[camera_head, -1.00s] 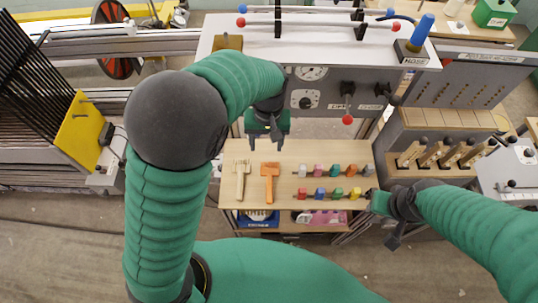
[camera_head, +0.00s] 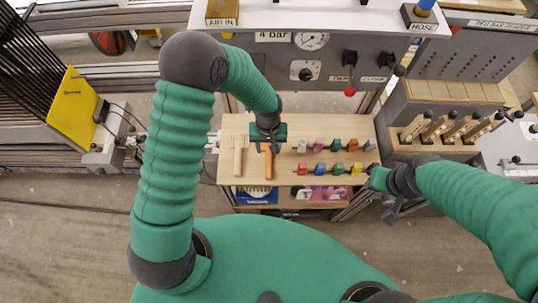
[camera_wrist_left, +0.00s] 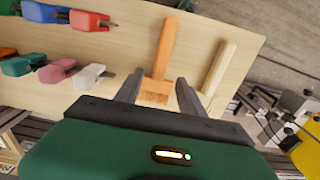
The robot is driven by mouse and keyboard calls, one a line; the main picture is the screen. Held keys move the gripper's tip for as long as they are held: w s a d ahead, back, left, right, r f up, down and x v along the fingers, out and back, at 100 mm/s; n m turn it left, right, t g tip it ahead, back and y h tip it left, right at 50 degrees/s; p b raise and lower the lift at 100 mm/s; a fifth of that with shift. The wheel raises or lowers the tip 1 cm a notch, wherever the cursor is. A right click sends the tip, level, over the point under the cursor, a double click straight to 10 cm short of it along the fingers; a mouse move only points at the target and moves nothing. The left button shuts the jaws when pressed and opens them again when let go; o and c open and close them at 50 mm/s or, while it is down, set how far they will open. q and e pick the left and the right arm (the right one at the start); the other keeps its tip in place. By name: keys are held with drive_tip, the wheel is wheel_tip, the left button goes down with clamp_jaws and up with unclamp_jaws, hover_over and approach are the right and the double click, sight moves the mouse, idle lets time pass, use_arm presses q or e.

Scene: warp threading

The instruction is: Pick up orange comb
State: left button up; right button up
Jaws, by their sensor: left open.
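The orange comb (camera_head: 269,163) lies on the light wooden table (camera_head: 310,185), its upper end partly hidden by my left gripper in the head view. My left gripper (camera_head: 268,148) is open above that end. In the left wrist view, the comb (camera_wrist_left: 165,52) has its toothed end between the two open fingers (camera_wrist_left: 158,95); I cannot tell whether they touch it. My right gripper (camera_head: 393,210) is at the table's right edge, away from the comb; its jaw opening is too small to tell.
A pale wooden comb (camera_head: 238,160) lies just left of the orange one. A grey panel with a gauge (camera_head: 312,41) rises behind the table.

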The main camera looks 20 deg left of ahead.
sight(269, 158)
use_arm(q)
drive_tip(key=f, duration=0.2)
drive_tip(key=s+f, duration=0.1)
drive_tip(key=f, duration=0.1)
drive_tip(key=shift+s+d+f, duration=0.1)
drive_tip(key=shift+s+d, duration=0.05)
drive_tip(key=shift+d, duration=0.05)
drive_tip(key=shift+f, duration=0.3)
clamp_jaws()
